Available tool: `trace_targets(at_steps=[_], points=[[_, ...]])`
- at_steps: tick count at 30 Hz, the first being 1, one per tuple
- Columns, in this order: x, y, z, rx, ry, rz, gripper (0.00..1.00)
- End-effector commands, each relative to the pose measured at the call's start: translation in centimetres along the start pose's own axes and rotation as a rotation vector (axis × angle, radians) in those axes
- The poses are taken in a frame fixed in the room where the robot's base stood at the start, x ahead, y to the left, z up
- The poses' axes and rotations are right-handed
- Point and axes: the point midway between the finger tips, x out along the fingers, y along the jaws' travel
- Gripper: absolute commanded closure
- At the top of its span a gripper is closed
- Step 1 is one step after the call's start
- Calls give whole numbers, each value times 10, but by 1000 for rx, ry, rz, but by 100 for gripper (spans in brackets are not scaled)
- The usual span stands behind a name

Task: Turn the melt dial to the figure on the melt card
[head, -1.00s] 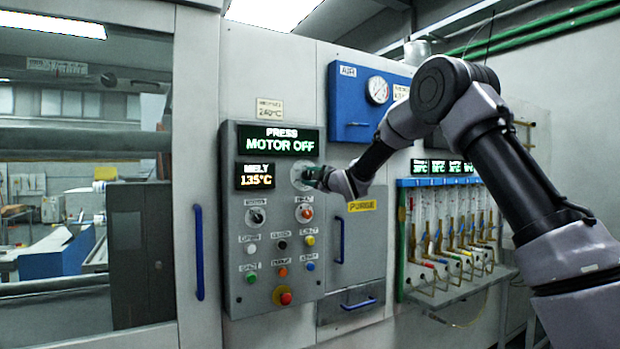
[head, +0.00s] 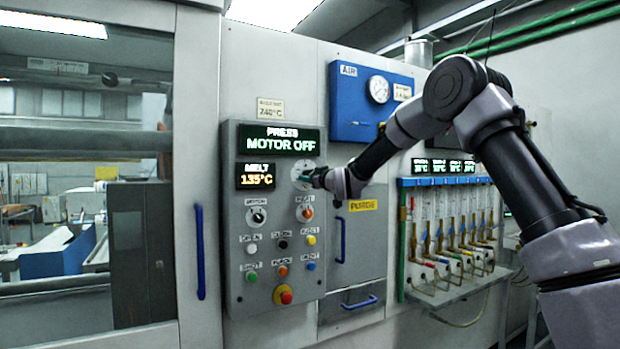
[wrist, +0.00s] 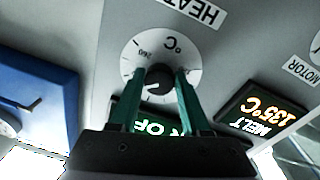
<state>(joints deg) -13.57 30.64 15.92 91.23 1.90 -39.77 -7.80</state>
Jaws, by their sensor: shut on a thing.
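The melt dial is a dark knob (wrist: 158,80) on a round white scale plate (wrist: 150,50) marked °C, with a 240 mark legible. My gripper (wrist: 160,82) is shut on the knob, a green finger on each side. In the head view my gripper (head: 310,178) reaches the dial at the panel's upper right and hides most of it. The melt display (head: 256,176) reads 135°C; it also shows upside down in the wrist view (wrist: 258,115). The melt card (head: 270,108) above the panel appears to read 240°C, its small print blurred.
The display above (head: 279,141) reads MOTOR OFF. A blue air box (head: 350,120) and blue door handle (head: 340,240) are close to my arm.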

Motion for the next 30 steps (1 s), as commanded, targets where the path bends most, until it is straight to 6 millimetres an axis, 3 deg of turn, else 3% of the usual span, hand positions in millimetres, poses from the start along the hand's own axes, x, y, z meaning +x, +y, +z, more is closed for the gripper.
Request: trace_targets(at_steps=[9, 25, 26, 27, 28, 30], points=[[0, 0, 2, 120, -11, 7, 100], [0, 0, 2, 142, -13, 8, 100], [0, 0, 2, 142, -14, 8, 50], [0, 0, 2, 142, -13, 8, 34], [0, 0, 2, 142, -13, 8, 24], [0, 0, 2, 141, -12, 8, 24]])
